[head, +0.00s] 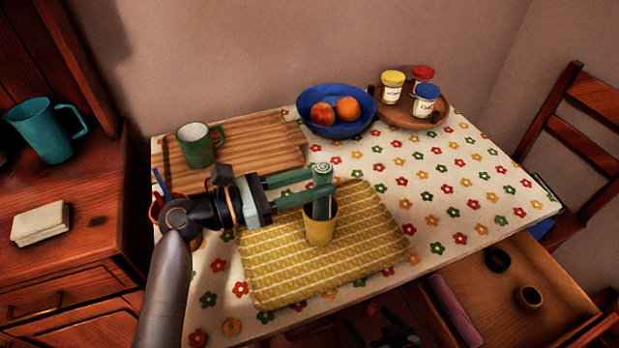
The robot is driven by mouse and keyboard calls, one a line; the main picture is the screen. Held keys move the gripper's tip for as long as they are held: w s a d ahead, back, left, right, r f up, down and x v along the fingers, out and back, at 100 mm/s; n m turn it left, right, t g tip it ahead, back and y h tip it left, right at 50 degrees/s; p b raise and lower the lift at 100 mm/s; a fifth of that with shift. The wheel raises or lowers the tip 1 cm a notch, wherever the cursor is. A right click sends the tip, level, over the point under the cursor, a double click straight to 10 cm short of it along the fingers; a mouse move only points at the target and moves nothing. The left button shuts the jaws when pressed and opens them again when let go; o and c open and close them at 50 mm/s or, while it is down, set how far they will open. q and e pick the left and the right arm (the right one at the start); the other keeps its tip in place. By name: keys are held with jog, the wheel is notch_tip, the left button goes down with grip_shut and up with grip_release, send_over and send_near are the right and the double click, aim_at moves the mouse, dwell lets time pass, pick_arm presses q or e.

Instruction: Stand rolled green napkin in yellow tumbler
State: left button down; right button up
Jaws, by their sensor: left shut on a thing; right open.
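The rolled green napkin (323,175) is upright, with its spiral end on top. My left gripper (318,188) is shut on it, reaching in from the left. The yellow tumbler (320,231) stands upright on the yellow woven placemat (375,232), directly below the napkin. The napkin's lower end appears to be within the tumbler's mouth; the rim and tumbler wall hide its bottom, so I cannot tell how deep it sits. My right gripper (384,332) is low at the bottom edge, in shadow below the table's front, open and apart from these things.
A green mug (199,146) stands on a wooden board (258,140). A blue bowl (336,128) holds fruit. Several jars stand on a round wooden tray (405,118). An open drawer (560,290) juts out at front right. The tablecloth right of the placemat is clear.

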pick_arm(q)
jog(key=c, duration=0.7)
grip_release()
jog(key=shift+o, duration=1.4)
jog(key=v, duration=1.2)
jog(key=shift+a, duration=0.25)
